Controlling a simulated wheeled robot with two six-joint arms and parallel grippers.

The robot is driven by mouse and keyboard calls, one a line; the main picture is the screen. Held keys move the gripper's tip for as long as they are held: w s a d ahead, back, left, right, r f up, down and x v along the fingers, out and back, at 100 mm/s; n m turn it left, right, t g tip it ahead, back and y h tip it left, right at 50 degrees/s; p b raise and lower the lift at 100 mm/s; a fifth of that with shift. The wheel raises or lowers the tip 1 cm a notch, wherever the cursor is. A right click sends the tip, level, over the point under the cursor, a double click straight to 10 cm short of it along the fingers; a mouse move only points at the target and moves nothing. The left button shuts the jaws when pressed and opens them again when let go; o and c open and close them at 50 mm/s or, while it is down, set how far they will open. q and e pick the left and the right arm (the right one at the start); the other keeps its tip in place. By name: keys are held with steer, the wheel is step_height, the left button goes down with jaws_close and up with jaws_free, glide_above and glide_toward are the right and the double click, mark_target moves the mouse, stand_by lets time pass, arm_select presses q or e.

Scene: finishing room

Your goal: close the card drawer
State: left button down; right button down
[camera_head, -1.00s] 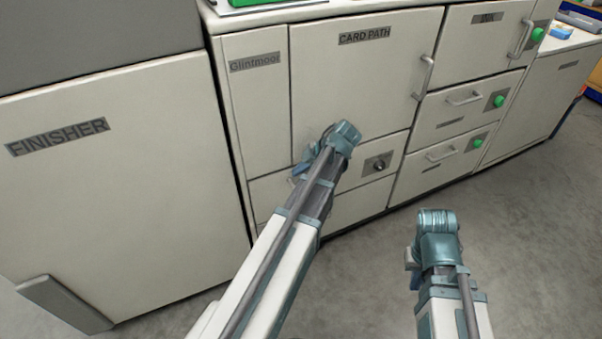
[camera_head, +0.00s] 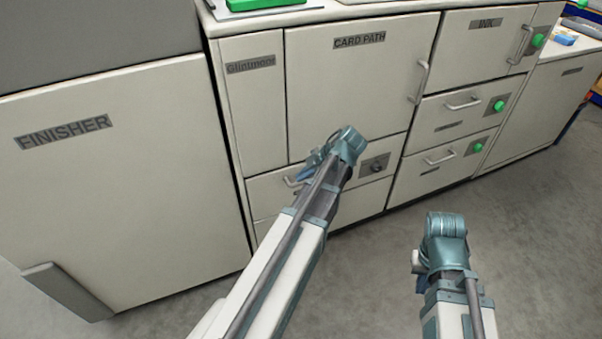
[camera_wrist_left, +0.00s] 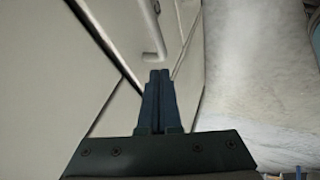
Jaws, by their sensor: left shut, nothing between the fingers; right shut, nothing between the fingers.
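The card drawer (camera_head: 265,190) is the low front under the door labelled CARD PATH. It has a bar handle and a dark knob plate (camera_head: 375,166). It looks about flush with the cabinet, but my left arm covers its middle, so I cannot tell whether a small gap remains. My left gripper (camera_head: 307,170) is just in front of it, near the handle (camera_head: 291,182). In the left wrist view its blue fingers (camera_wrist_left: 160,76) are together and empty, beside a pale front with a handle (camera_wrist_left: 150,35). My right gripper (camera_head: 419,268) is shut and empty, over open floor.
The FINISHER cabinet (camera_head: 120,190) stands at the left, with a bracket (camera_head: 65,290) sticking out low. The CARD PATH door (camera_head: 350,95) is above the drawer. Drawers with handles and green buttons (camera_head: 478,147) are to the right. Grey floor (camera_head: 530,220) is clear at the right.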

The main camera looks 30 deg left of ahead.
arm_select(q)
steer(key=p+v, duration=0.5)
steer(key=v, duration=0.3)
steer(key=shift+p, duration=0.3)
steer(key=shift+d, duration=0.1)
steer(key=s+d+r+m+h+p, duration=0.3)
steer(key=s+d+r+m+p, duration=0.4)
steer(key=m, duration=0.8)
steer(key=s+d+r+m+h+p, duration=0.3)
steer(key=s+d+r+m+p, duration=0.4)
steer(key=d+r+m+p, duration=0.5)
steer(key=d+m+p, duration=0.4)
steer(key=d+p, duration=0.1)
steer(key=shift+s+d+r, duration=0.25)
steer(key=shift+d+r, duration=0.05)
steer(key=shift+r, duration=0.05)
steer(key=shift+a, duration=0.15)
